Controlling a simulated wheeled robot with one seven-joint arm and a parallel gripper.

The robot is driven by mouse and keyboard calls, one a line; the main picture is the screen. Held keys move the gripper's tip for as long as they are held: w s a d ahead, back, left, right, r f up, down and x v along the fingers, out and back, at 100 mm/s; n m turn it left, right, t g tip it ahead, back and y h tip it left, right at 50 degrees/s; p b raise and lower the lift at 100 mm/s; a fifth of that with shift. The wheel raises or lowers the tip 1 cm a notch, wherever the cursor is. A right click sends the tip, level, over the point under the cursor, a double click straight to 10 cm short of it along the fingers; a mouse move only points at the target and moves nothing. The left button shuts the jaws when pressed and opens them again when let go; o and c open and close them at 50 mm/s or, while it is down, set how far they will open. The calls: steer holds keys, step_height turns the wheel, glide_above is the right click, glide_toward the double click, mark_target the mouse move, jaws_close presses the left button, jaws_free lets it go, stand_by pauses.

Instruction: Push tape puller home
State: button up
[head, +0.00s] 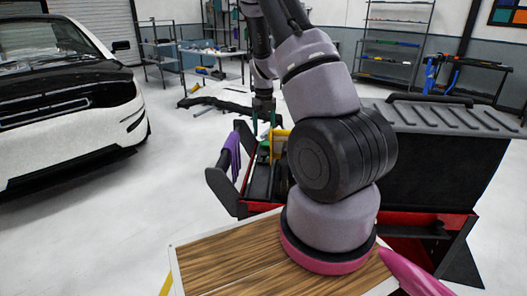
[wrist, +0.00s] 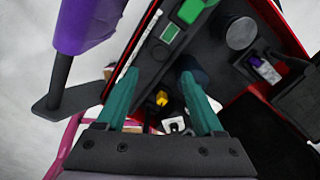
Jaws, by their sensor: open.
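My gripper (head: 264,124) is over the near-left part of the red and black tool cart (head: 262,207). In the wrist view my gripper (wrist: 158,76) has its two teal fingers spread wide, with nothing held between them. Below the fingers is the cart's dark tray, with a green block (wrist: 190,10), a green-topped piece (wrist: 170,33) and a small yellow piece (wrist: 161,98). In the head view a yellow part (head: 281,140) stands just beside the fingers. I cannot tell which of these is the tape puller. My arm hides much of the tray in the head view.
A purple cloth (head: 235,150) hangs over the cart's handle at the left; it also shows in the wrist view (wrist: 85,25). The cart's raised lid (head: 440,118) is at the right. A wooden board (head: 225,262) is in front. A white car (head: 75,140) stands left, with open floor between.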

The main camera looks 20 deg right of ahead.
mark_target(264, 154)
step_height(264, 154, down, 10)
stand_by(0.4)
jaws_close()
stand_by(1.3)
